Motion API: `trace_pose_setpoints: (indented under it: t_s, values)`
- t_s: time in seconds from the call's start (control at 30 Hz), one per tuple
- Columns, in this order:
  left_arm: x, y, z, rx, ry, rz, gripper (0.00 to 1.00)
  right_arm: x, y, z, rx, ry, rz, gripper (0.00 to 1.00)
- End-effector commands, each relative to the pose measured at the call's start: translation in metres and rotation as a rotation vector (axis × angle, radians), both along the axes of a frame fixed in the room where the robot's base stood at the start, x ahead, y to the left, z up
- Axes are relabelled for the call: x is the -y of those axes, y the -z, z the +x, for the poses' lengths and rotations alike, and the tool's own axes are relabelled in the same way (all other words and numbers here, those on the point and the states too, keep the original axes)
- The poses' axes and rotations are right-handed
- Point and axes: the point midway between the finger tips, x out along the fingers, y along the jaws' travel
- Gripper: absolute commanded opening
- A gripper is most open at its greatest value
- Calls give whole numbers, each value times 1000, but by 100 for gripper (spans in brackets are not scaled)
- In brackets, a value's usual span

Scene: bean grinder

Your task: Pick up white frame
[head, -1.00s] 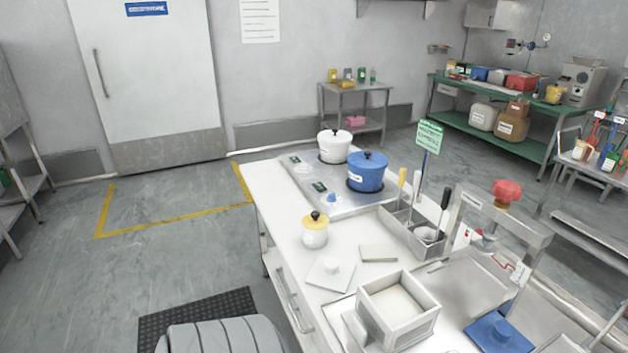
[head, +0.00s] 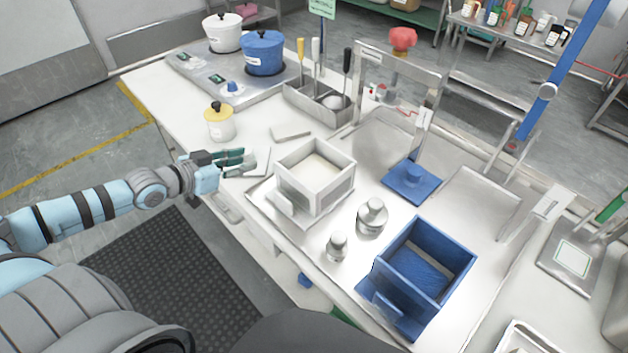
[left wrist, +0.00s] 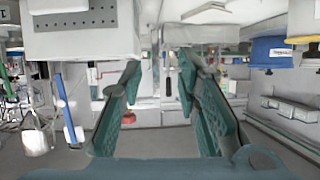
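The white frame (head: 298,190) is a square open-topped box with pale material inside, standing on a metal tray (head: 262,203) in the middle of the worktable. My left gripper (head: 242,161) is to the left of the frame and apart from it, over the table's near-left edge beside a flat white plate (head: 259,164). Its two green fingers are spread with nothing between them, as the left wrist view (left wrist: 163,95) also shows. A pale box fills the upper left there; I cannot tell if it is the frame. My right gripper is not in view.
A yellow-lidded jar (head: 219,124) stands close behind my left gripper. A utensil holder (head: 318,107) is behind the frame. Two metal weights (head: 372,217) and a blue frame (head: 434,279) are to its right and front. A blue press plate (head: 412,184) is at the right.

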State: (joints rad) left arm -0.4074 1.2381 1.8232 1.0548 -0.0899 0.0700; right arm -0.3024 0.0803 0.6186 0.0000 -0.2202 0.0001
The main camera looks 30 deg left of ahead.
Motion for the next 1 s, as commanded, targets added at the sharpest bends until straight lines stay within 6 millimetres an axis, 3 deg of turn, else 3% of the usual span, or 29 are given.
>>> trace_pose_setpoints:
  t_s: [0.03, 0.1, 0.23, 0.37, 1.0]
  values:
    - [16, -8, 2, 3, 42, -13, 30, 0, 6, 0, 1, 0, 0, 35]
    - [27, -11, 6, 6, 65, -27, 30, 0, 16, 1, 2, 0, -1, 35]
    - [34, 0, 22, 12, 68, -32, 30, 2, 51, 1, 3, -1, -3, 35]
    - [41, 5, 44, 14, 66, -37, 30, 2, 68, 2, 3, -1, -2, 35]
    - [74, 37, 125, 4, 66, -30, 30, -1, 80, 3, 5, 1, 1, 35]
